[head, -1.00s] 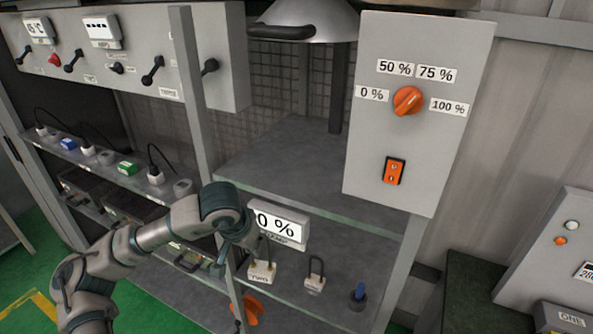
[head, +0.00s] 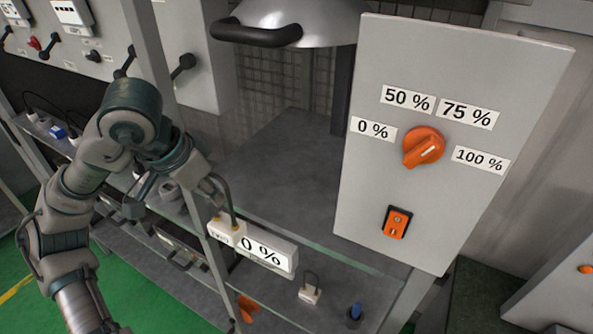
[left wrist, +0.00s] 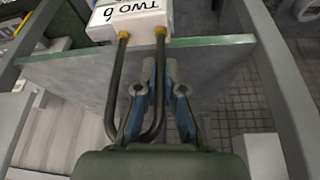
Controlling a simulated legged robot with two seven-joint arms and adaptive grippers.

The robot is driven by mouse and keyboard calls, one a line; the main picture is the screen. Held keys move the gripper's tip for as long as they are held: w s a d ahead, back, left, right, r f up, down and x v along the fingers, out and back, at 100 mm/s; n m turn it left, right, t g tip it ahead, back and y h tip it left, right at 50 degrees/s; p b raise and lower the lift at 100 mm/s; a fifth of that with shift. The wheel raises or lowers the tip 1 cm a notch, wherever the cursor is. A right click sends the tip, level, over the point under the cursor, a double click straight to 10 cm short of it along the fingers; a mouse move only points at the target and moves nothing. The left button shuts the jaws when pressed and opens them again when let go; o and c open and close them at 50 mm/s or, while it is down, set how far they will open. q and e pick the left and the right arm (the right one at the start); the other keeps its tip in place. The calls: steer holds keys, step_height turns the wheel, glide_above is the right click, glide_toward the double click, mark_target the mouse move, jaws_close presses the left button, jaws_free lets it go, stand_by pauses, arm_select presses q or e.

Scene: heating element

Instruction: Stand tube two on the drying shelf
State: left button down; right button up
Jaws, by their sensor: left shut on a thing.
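Tube two is a dark U-shaped tube on a white block (head: 224,232) labelled TWO. In the head view it hangs upright, block down, in front of the upper shelf's edge, beside the "0 %" display (head: 266,252). My left gripper (head: 207,189) is shut on its dark loop. In the left wrist view the blue-grey fingers of the left gripper (left wrist: 160,88) are at the loop, with the white block (left wrist: 128,19) at the top. The grey shelf (head: 285,170) under the lamp hood is bare; I take it as the drying shelf. My right gripper is not in view.
A grey hood (head: 285,18) with a black handle overhangs the shelf. A control panel (head: 440,220) with an orange knob stands at its right. A metal post (head: 158,65) is close to my left arm. A smaller tube (head: 310,292) and a blue item (head: 354,311) are on the lower level.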

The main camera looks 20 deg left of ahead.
arm_select(q)
steer(key=w+d+p, duration=0.1)
steer(key=w+d, duration=0.1)
steer(key=w, duration=0.3)
steer(key=w+d+p, duration=0.1)
steer(key=w+d, duration=0.1)
steer(key=w, duration=0.3)
steer(key=w+d+p, duration=0.2)
steer(key=w, duration=0.4)
steer(key=shift+d, duration=0.1)
steer(key=shift+w+d+f, duration=0.1)
steer(key=shift+d, duration=0.15)
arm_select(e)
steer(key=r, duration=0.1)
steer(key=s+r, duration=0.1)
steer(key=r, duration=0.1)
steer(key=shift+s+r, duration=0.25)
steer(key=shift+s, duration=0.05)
arm_select(q)
steer(key=c, duration=1.3)
jaws_free()
steer(key=shift+s, duration=0.2)
